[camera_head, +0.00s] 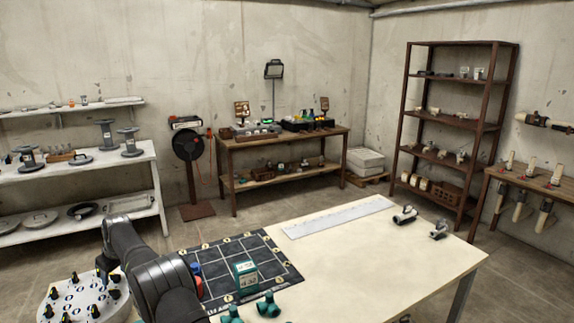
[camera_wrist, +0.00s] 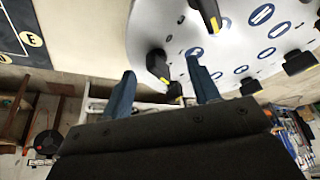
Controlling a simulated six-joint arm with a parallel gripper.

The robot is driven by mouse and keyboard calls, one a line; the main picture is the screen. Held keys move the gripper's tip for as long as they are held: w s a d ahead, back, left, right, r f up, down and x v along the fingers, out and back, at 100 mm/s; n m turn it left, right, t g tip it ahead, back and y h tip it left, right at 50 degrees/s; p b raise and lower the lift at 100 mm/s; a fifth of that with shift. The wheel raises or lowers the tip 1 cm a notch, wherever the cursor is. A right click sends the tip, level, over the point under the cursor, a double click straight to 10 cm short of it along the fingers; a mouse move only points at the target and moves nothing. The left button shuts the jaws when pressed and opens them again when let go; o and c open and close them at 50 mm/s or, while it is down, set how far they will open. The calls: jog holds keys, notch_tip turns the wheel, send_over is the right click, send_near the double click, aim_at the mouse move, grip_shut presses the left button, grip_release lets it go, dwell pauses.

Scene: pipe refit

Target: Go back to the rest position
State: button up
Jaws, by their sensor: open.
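My gripper (camera_wrist: 158,66) shows in the wrist view as two blue fingers spread apart, with nothing held between them. Beyond the fingertips is a white round board (camera_wrist: 235,50) with blue printed marks and several black and yellow pegs. One black peg (camera_wrist: 157,66) appears between the fingers in the picture; I cannot tell how far off it is. In the head view my dark arm rises at the lower left, beside the round board (camera_head: 78,300).
A black grid mat (camera_head: 215,265) lies right of my arm, with a green box (camera_head: 245,278) on it. Teal fittings (camera_head: 268,306) lie at the front edge. A pale ruler strip (camera_head: 338,217) and grey fittings (camera_head: 405,215) lie farther back.

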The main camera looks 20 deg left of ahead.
jog(key=shift+w+n+g, duration=0.1)
jog(key=shift+n+g, duration=0.2)
jog(key=shift+n, duration=0.5)
jog(key=o, duration=1)
jog(key=s+d+r+m, duration=0.2)
jog(key=s+d+r, duration=0.15)
jog(key=r, duration=0.55)
jog(key=s+d+r+m, duration=0.2)
jog(key=s+r, duration=0.2)
jog(key=r, duration=0.5)
jog(key=s+d+r+m+t, duration=0.1)
jog(key=s+d+r+m, duration=0.4)
jog(key=s+d+r, duration=0.55)
notch_tip(320, 180, down, 8)
jog(key=w+a, duration=0.2)
jog(key=shift+w, duration=0.2)
